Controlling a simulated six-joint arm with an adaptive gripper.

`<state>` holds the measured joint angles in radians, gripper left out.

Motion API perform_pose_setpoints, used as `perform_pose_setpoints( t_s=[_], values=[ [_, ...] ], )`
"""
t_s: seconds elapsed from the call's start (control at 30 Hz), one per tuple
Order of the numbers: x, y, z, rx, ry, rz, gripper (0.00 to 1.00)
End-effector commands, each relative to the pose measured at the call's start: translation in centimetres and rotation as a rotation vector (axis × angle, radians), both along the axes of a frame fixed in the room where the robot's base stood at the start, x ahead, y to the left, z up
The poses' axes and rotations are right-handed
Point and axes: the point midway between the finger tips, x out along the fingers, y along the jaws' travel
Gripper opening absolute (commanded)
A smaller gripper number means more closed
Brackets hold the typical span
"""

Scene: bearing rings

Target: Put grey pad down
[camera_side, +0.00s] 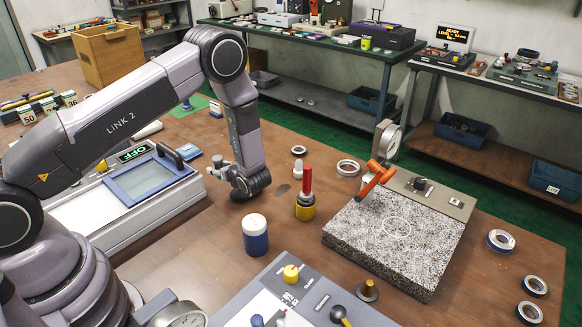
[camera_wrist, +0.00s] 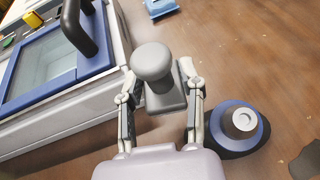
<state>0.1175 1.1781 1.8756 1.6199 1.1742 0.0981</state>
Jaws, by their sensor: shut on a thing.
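The grey pad (camera_wrist: 163,92) is a rectangular block with a rounded grey knob (camera_wrist: 152,62) on top. In the wrist view it sits between the two fingers of my gripper (camera_wrist: 163,88), which are shut on it, one on each side. The pad's underside is hidden, and I cannot tell whether it touches the table. In the side view my gripper (camera_side: 216,171) is low, just right of the instrument with the blue-framed lid (camera_side: 150,180). The pad is too small there to make out clearly.
In the wrist view a round blue object with a pale top (camera_wrist: 240,122) stands close right of the gripper. A blue-and-white jar (camera_side: 256,237) and a red-handled yellow piece (camera_side: 305,205) stand nearby. A granite plate (camera_side: 395,240) is at right.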

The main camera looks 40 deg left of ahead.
Motion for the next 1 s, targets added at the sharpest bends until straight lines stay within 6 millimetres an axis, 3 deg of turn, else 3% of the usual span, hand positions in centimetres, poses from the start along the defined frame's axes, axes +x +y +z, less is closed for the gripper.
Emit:
perform_pose_setpoints(
  t_s=[0.03, 0.1, 0.2, 0.4, 0.57, 1.0],
  values=[
    [-1.8, -2.1, 0.2, 0.002, 0.005, 0.017, 0.01],
    [-4.6, -4.3, 0.5, 0.002, 0.003, 0.059, 0.01],
    [-8.1, -6.5, 1.2, 0.003, 0.001, 0.11, 0.01],
    [-12.4, -8.5, 2.5, 0.0, 0.0, 0.168, 0.01],
    [-13.3, -8.7, 0.6, 0.001, 0.004, 0.181, 0.01],
    [-13.2, -8.7, -5.7, 0.0, 0.002, 0.181, 0.01]
  ],
)
